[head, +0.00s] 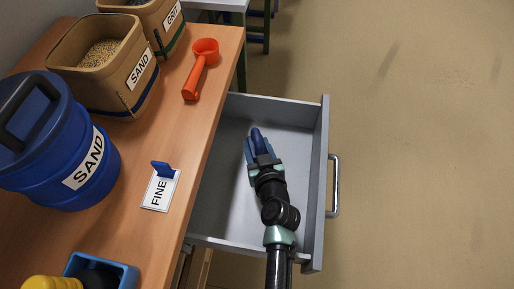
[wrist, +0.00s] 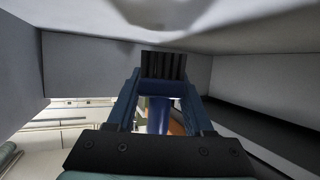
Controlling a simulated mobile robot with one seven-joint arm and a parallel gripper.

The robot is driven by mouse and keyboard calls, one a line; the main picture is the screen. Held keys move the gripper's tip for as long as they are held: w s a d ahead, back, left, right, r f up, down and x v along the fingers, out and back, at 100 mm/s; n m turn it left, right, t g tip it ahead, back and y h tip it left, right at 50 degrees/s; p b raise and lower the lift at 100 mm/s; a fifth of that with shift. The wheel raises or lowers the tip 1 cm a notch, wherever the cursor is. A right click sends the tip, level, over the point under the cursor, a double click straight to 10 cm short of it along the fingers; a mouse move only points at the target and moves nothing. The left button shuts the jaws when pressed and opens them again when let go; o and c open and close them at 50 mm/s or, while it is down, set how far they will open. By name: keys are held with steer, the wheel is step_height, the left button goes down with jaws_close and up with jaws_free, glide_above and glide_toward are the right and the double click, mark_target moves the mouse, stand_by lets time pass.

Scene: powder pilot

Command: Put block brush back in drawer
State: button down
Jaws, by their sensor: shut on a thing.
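The grey drawer (head: 222,190) is pulled open from under the wooden bench. My gripper (head: 257,146) reaches into the drawer's outline from the front and is shut on the block brush (head: 256,134), whose blue body shows between the fingers. In the wrist view my gripper's blue fingers (wrist: 164,95) flank a dark ridged part of the brush (wrist: 163,66). Grey drawer walls (wrist: 85,68) surround the gripper there. The fingers hide much of the brush. I cannot tell whether it touches the drawer floor.
On the bench (head: 140,225) are a blue SAND tub (head: 55,140), a SAND bin (head: 105,75), a GRIT bin (head: 150,15), an orange scoop (head: 200,68), a FINE card (head: 160,190) and a blue tray (head: 125,272). The drawer handle (head: 335,185) faces open floor at right.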

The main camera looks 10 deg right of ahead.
steer(key=shift+r, duration=0.15)
steer(key=shift+f+b, duration=0.5)
steer(key=shift+f, duration=0.15)
steer(key=shift+c, duration=1.4)
jaws_free()
